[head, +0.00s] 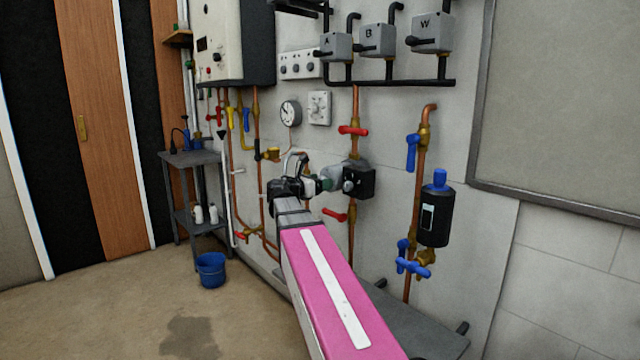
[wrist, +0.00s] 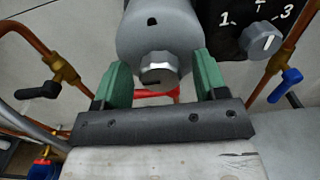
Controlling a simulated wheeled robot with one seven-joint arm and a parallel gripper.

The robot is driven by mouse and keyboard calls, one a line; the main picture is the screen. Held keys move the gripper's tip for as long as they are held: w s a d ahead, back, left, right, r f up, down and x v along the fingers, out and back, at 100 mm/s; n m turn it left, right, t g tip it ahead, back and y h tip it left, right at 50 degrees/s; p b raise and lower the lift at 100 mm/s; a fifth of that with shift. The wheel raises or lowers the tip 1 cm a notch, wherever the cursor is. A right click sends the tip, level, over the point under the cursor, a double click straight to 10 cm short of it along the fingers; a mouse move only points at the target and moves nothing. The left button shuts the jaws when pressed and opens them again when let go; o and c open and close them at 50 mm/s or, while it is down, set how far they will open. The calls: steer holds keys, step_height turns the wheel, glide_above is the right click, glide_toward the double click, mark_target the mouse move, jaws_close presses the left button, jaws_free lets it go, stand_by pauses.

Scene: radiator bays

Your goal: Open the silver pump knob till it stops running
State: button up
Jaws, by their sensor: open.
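The silver pump knob (wrist: 160,70) is a small faceted cap with a dark slot, on the front end of the grey pump body (wrist: 158,30). My gripper (wrist: 160,82) is open, with one green finger on each side of the knob and a visible gap on both sides. In the head view my gripper (head: 322,184) is at the pump (head: 333,174) and hides the knob. A black box with a grey numbered dial (wrist: 262,38) is right of the knob. No running water is visible.
A red-handled valve (head: 353,131) is above the pump and another (head: 334,214) below it. Copper pipes with blue valves and a black canister (head: 435,215) are to the right. A blue bucket (head: 211,269) stands on the floor at left, near a dark patch (head: 190,338).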

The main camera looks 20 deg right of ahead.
steer(key=c, duration=0.9)
steer(key=shift+c, duration=0.2)
